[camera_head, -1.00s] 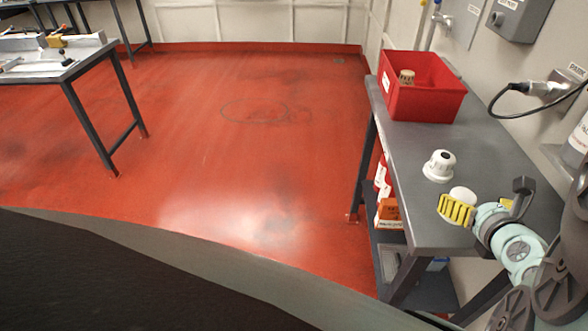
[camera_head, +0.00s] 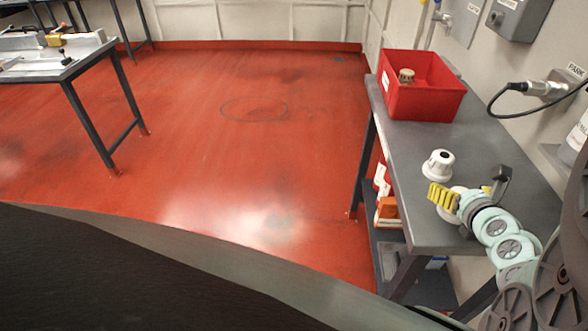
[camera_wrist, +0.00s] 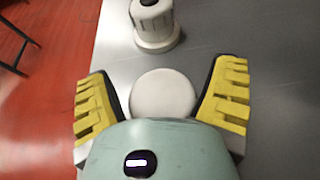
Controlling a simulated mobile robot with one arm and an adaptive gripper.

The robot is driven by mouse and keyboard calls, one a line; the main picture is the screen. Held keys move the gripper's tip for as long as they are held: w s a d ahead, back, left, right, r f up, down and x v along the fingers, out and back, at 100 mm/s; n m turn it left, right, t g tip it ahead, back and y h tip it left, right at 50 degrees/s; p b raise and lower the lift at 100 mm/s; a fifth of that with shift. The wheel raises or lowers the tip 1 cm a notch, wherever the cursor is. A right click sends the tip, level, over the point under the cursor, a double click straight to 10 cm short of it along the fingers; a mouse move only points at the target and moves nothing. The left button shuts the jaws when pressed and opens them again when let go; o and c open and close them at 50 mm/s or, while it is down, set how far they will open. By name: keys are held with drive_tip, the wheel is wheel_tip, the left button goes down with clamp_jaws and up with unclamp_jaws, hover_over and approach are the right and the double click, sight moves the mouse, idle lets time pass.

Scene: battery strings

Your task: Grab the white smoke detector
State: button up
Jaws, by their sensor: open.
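A plain white round smoke detector (camera_wrist: 163,94) lies on the grey bench between the open yellow fingers of my gripper (camera_wrist: 165,84) in the wrist view. Bench shows between it and both fingers in that picture; contact cannot be made out. In the head view my gripper (camera_head: 443,197) is low over the bench and hides most of this detector. A second white device (camera_head: 438,165), with a stepped body and dark top, stands just beyond; it also shows at the top of the wrist view (camera_wrist: 154,24).
A red bin (camera_head: 424,100) holding a tan round item (camera_head: 406,76) stands at the far end of the grey bench (camera_head: 480,145). A black cable (camera_head: 510,100) hangs from the wall at right. Orange and white items (camera_head: 387,208) sit on the lower shelf.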

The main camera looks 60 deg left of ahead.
drive_tip(key=c, duration=1.2)
drive_tip(key=shift+c, duration=0.2)
drive_tip(key=shift+r, duration=0.15)
